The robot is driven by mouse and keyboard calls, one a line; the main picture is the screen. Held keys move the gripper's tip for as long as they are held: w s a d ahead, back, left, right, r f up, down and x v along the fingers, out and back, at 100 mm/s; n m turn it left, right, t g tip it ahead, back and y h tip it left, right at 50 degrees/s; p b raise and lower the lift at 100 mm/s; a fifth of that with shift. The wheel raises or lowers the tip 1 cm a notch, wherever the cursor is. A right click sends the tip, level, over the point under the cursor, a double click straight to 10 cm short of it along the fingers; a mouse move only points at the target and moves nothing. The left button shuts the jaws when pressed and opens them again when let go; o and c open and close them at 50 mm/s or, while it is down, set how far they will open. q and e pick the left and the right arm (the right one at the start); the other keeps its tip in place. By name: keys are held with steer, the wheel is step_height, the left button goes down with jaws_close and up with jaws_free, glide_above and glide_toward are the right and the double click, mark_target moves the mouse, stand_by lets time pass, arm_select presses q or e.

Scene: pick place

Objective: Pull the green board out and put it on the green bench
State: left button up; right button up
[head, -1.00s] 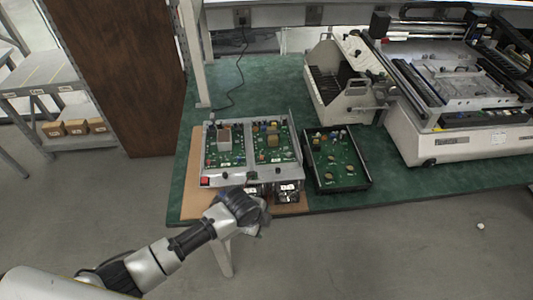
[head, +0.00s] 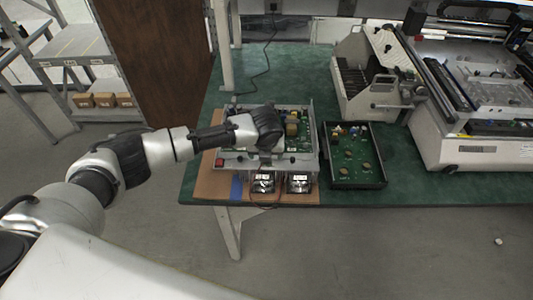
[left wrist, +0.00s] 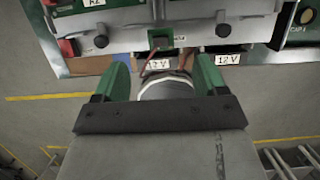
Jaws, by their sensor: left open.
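A grey metal chassis (head: 313,166) lies on a brown mat at the front left of the green bench (head: 293,88). Green circuit boards (head: 237,151) sit inside it, partly hidden by my left arm. Another green board (head: 352,158) lies in a black tray right of the chassis. My left gripper (head: 267,146) is over the chassis, its fingers hard to make out in the head view. In the left wrist view its green-tipped fingers (left wrist: 163,76) are spread apart near the chassis front edge, below 12 V labels. A round white-and-dark part shows between them. My right gripper is not in view.
A grey slotted holder (head: 362,85) and a large white machine (head: 465,110) stand to the right. A brown panel (head: 160,65) and shelf are on the left.

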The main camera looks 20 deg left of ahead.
arm_select(q)
steer(key=b+x, duration=0.4)
steer(key=x, duration=0.1)
steer(key=shift+w+f, duration=0.1)
steer(key=shift+f, duration=0.3)
steer(key=shift+w+f+b, duration=0.2)
steer(key=shift+f+b, duration=0.25)
steer(key=shift+f, duration=0.15)
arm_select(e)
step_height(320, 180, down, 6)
arm_select(q)
steer(key=c, duration=1.1)
steer(key=shift+c, duration=0.2)
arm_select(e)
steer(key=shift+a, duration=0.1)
arm_select(q)
steer(key=shift+r, duration=0.25)
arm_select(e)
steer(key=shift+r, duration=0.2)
arm_select(q)
steer(key=shift+r+p, duration=1.35)
steer(key=shift+p, duration=0.5)
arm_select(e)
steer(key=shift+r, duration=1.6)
